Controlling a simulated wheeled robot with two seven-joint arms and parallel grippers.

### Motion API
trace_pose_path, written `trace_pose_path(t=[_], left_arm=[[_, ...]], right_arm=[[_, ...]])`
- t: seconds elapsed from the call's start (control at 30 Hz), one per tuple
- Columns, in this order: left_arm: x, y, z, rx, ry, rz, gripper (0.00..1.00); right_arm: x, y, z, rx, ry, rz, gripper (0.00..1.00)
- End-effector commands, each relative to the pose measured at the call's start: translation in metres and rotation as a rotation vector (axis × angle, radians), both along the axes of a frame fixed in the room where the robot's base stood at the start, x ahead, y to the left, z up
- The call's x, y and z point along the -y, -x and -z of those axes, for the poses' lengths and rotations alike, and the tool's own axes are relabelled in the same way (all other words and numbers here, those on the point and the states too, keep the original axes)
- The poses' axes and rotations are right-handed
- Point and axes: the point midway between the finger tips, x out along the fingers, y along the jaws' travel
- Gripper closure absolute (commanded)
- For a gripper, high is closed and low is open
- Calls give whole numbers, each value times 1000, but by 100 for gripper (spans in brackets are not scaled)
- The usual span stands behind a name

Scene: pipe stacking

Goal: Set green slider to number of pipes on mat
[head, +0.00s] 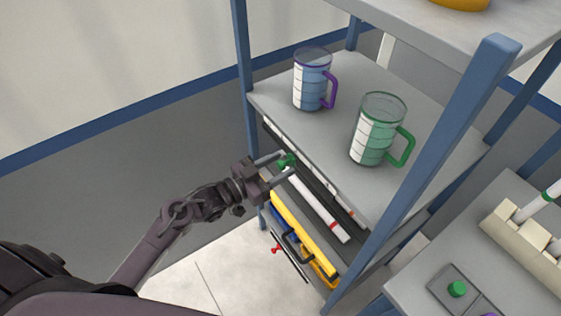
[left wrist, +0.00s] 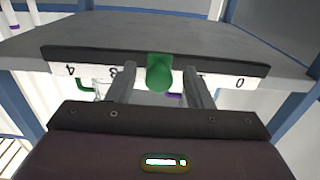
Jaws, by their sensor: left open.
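The green slider (left wrist: 159,73) sits on a rail with a white number strip (left wrist: 80,69) along a shelf edge. In the left wrist view the upside-down strip shows 4 and 3 left of the slider and 0 at the right; the slider and fingers hide the middle. In the head view the slider (head: 287,160) is at the shelf's front edge. My left gripper (head: 287,164) is open, its fingers on either side of the slider; it also shows in the left wrist view (left wrist: 160,88). Contact cannot be told. No mat is clearly identifiable.
A blue measuring cup with purple handle (head: 311,80) and a green one (head: 376,130) stand on the shelf. A white bar with a red band (head: 315,205) lies on a lower level above a yellow case (head: 300,232). A blue post (head: 420,180) stands right of them.

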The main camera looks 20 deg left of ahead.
Motion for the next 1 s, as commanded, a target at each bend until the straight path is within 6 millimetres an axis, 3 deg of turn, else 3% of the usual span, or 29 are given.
trace_pose_path(t=[0.37, 0.73, 1.0], left_arm=[[6, -7, 0, 0, -1, 1, 54], [6, -7, 0, 0, -1, 0, 100], [12, -2, -1, -2, 0, 1, 100]], right_arm=[[0, 0, -2, -1, -1, 0, 51], [0, 0, -2, -1, -1, 0, 51], [0, 0, -7, -1, -1, 0, 51]])
